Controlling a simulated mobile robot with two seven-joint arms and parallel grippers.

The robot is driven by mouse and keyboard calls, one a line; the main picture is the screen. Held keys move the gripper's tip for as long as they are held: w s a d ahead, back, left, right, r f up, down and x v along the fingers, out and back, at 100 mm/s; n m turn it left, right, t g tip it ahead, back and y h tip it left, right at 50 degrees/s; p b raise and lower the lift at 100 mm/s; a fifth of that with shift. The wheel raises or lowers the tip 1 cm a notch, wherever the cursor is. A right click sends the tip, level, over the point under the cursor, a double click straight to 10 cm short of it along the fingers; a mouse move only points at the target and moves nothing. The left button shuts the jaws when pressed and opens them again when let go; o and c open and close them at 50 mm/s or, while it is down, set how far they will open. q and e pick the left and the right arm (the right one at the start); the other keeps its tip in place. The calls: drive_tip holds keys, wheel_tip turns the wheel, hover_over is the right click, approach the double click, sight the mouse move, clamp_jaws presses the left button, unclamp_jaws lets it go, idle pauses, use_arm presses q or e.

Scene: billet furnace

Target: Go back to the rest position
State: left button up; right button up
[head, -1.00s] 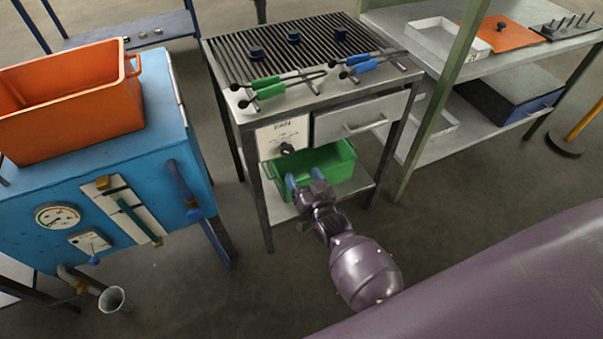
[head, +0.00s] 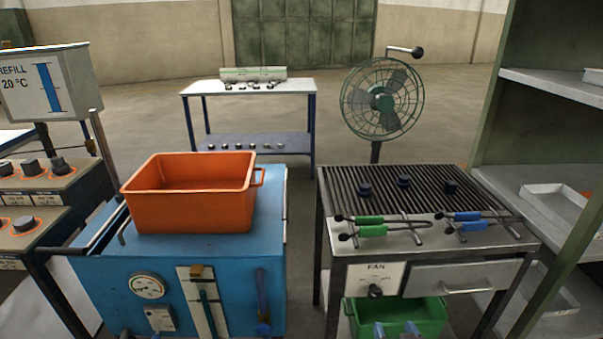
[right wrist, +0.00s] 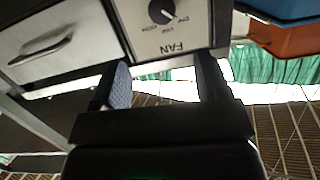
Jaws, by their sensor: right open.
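My right gripper (head: 395,329) shows at the bottom edge of the head view, only its blue fingertips in sight, in front of the green bin (head: 425,310). In the right wrist view the two fingers of my right gripper (right wrist: 163,80) are spread apart with nothing between them. That view is upside down and shows the FAN panel with its knob (right wrist: 162,11) beyond the fingers. My left gripper is in no view.
A steel stand with a slatted top (head: 335,250) carries green-handled tongs (head: 372,231) and blue-handled tongs (head: 470,227). Its drawer (head: 465,277) is shut. An orange tub (head: 195,200) sits on the blue cabinet (head: 245,300). A shelf rack (head: 545,90) stands right, a fan (head: 382,97) behind.

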drive_tip(key=s+d+f+g+p, duration=0.1)
drive_tip(key=s+d+g, duration=0.1)
drive_tip(key=s, duration=1)
drive_tip(key=s+d+n+g+h, duration=0.1)
drive_tip(key=s+d, duration=0.3)
drive_tip(key=s, duration=0.9)
drive_tip(key=shift+f+g+p, duration=0.4)
drive_tip(key=shift+g, duration=0.4)
